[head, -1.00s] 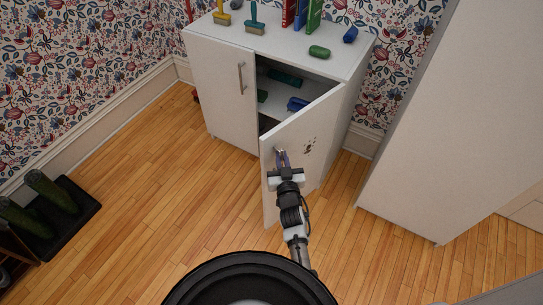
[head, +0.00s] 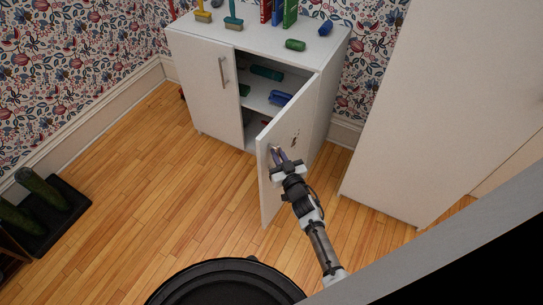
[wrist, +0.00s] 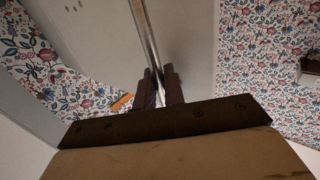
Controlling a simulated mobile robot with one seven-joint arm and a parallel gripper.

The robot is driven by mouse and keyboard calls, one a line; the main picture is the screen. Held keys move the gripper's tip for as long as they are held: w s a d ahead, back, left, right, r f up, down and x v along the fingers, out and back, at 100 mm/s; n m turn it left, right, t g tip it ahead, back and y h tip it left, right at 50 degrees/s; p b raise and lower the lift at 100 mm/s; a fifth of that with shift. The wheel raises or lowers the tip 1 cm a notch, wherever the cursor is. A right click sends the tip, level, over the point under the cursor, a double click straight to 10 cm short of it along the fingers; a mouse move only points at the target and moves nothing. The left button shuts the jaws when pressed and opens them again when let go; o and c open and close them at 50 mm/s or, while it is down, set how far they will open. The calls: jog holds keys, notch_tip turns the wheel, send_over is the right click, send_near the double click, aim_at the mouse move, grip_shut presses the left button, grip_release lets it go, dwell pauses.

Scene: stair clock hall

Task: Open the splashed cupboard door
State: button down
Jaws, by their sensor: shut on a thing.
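The splashed cupboard door (head: 288,140) is the right door of a white cupboard (head: 262,38). It stands swung well out, and dark splash marks show on its outer face. My gripper (head: 277,152) is at the door near its free edge, shut on the door's handle (wrist: 144,30). In the wrist view the handle is a long metal bar running up from between the dark fingers. The left door (head: 205,85) is closed, with its own upright handle (head: 223,72).
Shelves inside hold a teal item (head: 266,73) and a blue item (head: 281,98). Brushes, books and a green item (head: 295,45) are on the cupboard top. A tall white panel (head: 430,110) stands to the right. A black mat (head: 45,215) with dark green boots lies left. Floor between is clear.

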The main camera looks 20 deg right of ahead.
jog(key=shift+s+d, duration=0.15)
jog(key=shift+d, duration=0.2)
jog(key=c, duration=1.6)
grip_release()
jog(key=shift+a, duration=0.3)
